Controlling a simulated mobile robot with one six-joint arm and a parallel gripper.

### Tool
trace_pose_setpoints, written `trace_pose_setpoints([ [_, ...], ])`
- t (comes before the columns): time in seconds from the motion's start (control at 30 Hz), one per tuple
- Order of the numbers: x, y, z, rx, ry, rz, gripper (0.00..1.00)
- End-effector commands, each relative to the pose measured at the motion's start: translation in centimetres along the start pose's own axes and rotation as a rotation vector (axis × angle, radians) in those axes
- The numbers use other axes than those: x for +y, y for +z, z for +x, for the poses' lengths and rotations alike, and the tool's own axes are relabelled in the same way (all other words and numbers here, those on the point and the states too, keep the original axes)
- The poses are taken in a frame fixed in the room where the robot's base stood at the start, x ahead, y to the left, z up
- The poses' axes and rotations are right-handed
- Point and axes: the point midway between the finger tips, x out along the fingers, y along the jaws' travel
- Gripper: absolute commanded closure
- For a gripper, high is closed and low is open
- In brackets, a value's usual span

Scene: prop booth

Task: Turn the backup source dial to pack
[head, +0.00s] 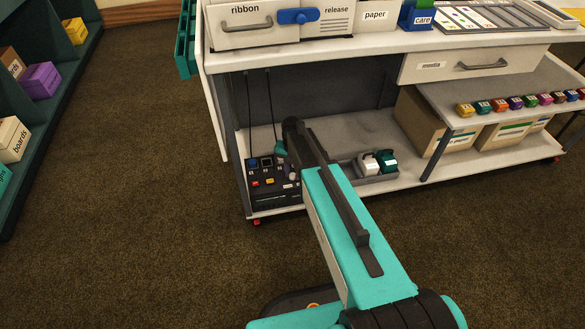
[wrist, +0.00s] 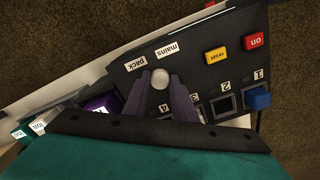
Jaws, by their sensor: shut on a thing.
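The source dial (wrist: 160,78) is a round knob with a pale top on a dark control panel (wrist: 130,83). In the wrist view it sits between the two purple-grey fingers of my gripper (wrist: 161,82), which are shut on it. The white "pack" label (wrist: 137,64) lies up and left of the dial, and the "mains" label (wrist: 167,49) lies above it. I cannot tell which label the dial points to. In the head view the panel (head: 262,196) stands on the cart's lower shelf, and my arm hides part of it.
The panel also has a red "on" button (wrist: 254,41), a yellow "reset" button (wrist: 215,55), a blue block (wrist: 260,98) at slot 1 and an empty slot 2 (wrist: 224,104). Cables hang behind.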

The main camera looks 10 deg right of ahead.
Motion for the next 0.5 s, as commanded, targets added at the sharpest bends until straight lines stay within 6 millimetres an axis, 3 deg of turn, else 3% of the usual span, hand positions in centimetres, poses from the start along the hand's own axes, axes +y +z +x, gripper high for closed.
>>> trace_pose_setpoints([
  [0.5,-0.07,0.07,-0.22,-0.002,-0.001,-0.424,0.98],
])
